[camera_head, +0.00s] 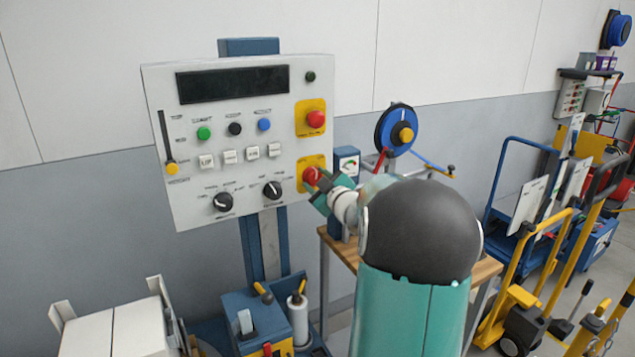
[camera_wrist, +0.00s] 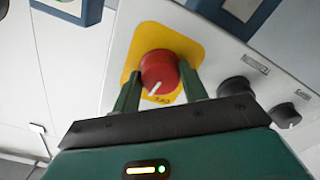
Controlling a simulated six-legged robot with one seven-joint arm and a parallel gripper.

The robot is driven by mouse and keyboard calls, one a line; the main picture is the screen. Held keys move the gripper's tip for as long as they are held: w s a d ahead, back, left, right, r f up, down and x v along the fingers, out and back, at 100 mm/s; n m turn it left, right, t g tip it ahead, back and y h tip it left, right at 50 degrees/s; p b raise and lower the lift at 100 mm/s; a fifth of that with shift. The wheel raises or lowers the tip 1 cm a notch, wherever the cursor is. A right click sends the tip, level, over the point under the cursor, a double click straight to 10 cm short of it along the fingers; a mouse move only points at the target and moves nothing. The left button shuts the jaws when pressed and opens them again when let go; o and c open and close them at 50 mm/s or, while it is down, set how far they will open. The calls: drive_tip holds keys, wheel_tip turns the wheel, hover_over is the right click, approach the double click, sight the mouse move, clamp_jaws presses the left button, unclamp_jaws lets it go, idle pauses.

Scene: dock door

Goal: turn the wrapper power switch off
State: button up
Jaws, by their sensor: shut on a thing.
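The white control panel (camera_head: 235,175) stands on a blue post. A red rotary knob (camera_head: 311,176) sits on a yellow plate (camera_head: 304,161) at its lower right; I take it for the power switch. In the wrist view the same red knob (camera_wrist: 158,68) has a white pointer mark toward the picture's bottom. Small lettering on its yellow plate (camera_wrist: 148,36) is hard to read. My gripper (camera_head: 322,186) reaches the knob from the lower right. In the wrist view its green fingers (camera_wrist: 160,84) are on either side of the knob, shut on it.
A second red control (camera_head: 316,119) on a yellow plate sits just above. Two black dials (camera_head: 272,190) (camera_head: 223,202) and white push buttons (camera_head: 252,153) are to the left. A blue reel (camera_head: 393,130) and a wooden-topped bench (camera_head: 487,269) stand right of the panel.

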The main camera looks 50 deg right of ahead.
drive_tip(key=n, duration=0.5)
drive_tip(key=shift+n, duration=0.3)
drive_tip(key=n, duration=0.4)
drive_tip(key=shift+r+n, duration=0.1)
drive_tip(key=shift+n, duration=0.3)
drive_tip(key=shift+d, duration=0.1)
drive_tip(key=o, duration=1)
drive_tip(key=shift+s, duration=0.1)
drive_tip(key=v, duration=1.3)
drive_tip(key=shift+s, duration=0.3)
